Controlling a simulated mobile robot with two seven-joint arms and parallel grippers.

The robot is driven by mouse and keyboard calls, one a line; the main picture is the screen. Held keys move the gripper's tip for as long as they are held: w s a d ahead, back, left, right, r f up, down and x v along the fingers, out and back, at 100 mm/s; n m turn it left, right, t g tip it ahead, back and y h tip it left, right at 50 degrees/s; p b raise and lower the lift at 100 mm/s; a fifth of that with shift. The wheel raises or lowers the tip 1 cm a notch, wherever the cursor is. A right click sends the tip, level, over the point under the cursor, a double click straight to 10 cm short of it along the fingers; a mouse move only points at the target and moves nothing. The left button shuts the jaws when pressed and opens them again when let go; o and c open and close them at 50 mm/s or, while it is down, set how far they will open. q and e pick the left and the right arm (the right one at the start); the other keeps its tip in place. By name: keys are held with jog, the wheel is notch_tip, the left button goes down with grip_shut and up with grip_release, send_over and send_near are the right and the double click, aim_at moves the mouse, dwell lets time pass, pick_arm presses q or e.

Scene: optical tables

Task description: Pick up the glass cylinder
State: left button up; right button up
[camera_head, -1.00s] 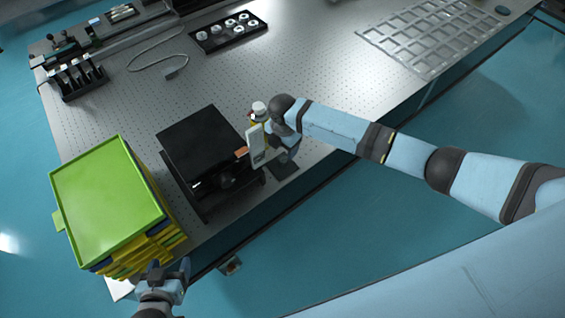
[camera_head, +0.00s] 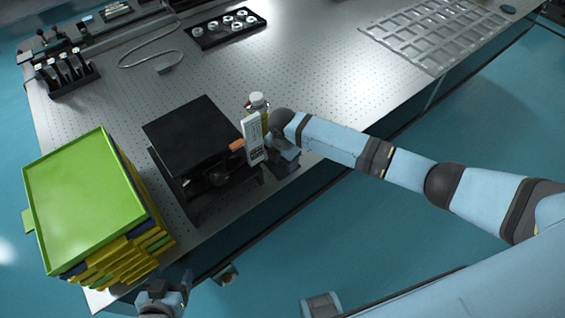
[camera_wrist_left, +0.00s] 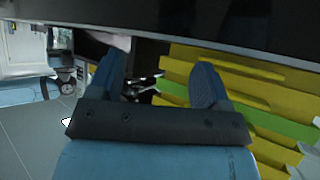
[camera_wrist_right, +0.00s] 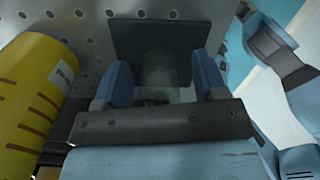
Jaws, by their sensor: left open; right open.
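The glass cylinder (camera_wrist_right: 158,66) is a faint, clear upright shape in the right wrist view, in front of a dark square plate (camera_wrist_right: 135,36). My right gripper (camera_wrist_right: 163,88) is open, with one blue finger on each side of the cylinder; I cannot tell whether they touch it. In the head view my right gripper (camera_head: 284,157) is low at the table's front edge, right of the black box, and the cylinder cannot be made out there. My left gripper (camera_head: 172,291) is at the bottom, near the stacked trays. Its fingers are apart and empty in the left wrist view (camera_wrist_left: 156,78).
A yellow bottle (camera_wrist_right: 38,95) stands close left of my right gripper; its white cap (camera_head: 258,99) shows in the head view. A pale handheld device (camera_head: 254,138) and a black box (camera_head: 192,135) stand beside it. Stacked trays (camera_head: 85,198) are at left. The table's middle is clear.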

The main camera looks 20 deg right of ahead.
jog(key=shift+r, duration=0.1)
jog(key=c, duration=1.1)
jog(key=shift+o, duration=0.2)
